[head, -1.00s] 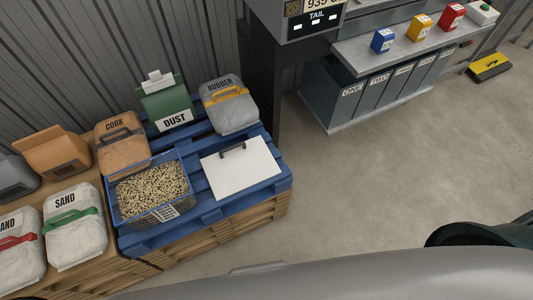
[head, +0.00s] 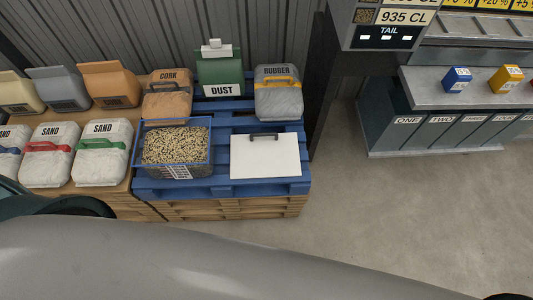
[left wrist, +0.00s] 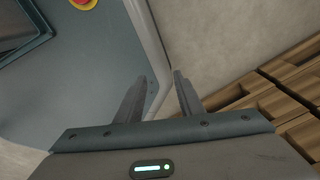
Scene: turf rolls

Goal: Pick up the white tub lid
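The white tub lid (head: 265,157) is a flat white panel with a dark handle, lying on the right part of the blue pallet (head: 220,189) in the head view. Just left of it stands the blue-rimmed tub (head: 176,148) full of pale granules. My left gripper (left wrist: 160,79) shows in the left wrist view with its two fingers apart and nothing between them. The lid is not in that wrist view, and neither gripper shows in the head view.
Cork (head: 167,96), dust (head: 219,72) and rubber (head: 278,92) containers stand behind the tub and lid. Sand bags (head: 101,150) stand at left. A counter (head: 470,93) with small boxes is at right. The floor (head: 400,210) right of the pallet is clear.

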